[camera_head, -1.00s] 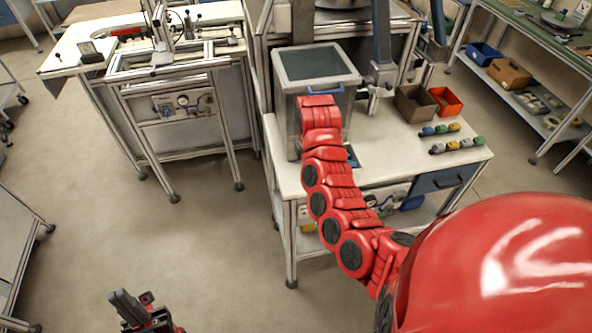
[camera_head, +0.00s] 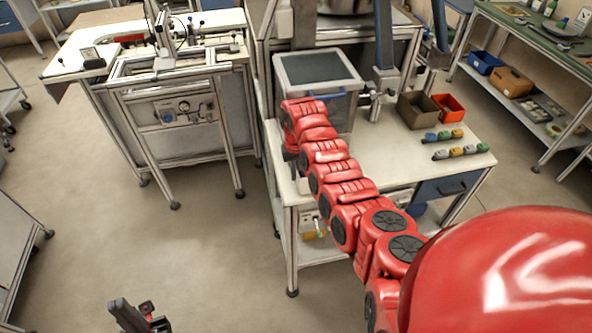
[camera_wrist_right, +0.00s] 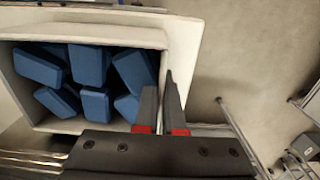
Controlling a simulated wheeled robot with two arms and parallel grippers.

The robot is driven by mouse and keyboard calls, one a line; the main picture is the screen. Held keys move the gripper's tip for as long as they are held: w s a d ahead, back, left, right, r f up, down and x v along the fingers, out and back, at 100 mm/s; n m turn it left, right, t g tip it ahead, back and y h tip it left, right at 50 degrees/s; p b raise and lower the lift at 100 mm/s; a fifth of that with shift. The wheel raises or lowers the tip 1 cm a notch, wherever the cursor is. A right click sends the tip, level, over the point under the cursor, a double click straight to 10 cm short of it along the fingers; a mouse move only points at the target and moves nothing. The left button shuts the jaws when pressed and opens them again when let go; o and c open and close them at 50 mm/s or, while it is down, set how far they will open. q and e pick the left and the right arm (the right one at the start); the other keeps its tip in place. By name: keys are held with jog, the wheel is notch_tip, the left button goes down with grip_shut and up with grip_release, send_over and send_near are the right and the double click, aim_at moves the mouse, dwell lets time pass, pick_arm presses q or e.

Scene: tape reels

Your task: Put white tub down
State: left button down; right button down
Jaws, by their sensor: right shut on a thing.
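The white tub (camera_wrist_right: 180,45) fills the upper left of the right wrist view. It is open-topped and holds several blue blocks (camera_wrist_right: 88,68). My right gripper (camera_wrist_right: 160,88) is shut on the tub's right wall, one dark finger inside and one outside. In the head view my right arm reaches over the table, and its gripper and most or all of the tub are hidden behind the arm. My left gripper (camera_head: 136,316) is at the bottom left of the head view, over the floor and away from the table. Its jaw opening is unclear.
The white table (camera_head: 395,165) carries a clear box with a grey lid (camera_head: 318,70), a brown bin (camera_head: 418,112), an orange bin (camera_head: 449,106) and several small coloured parts (camera_head: 456,152). The table's front middle is clear. A white workbench (camera_head: 215,55) stands to the left.

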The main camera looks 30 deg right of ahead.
jog(key=shift+f, duration=0.1)
jog(key=c, duration=1.5)
grip_release()
jog(key=shift+f, duration=0.1)
jog(key=o, duration=0.5)
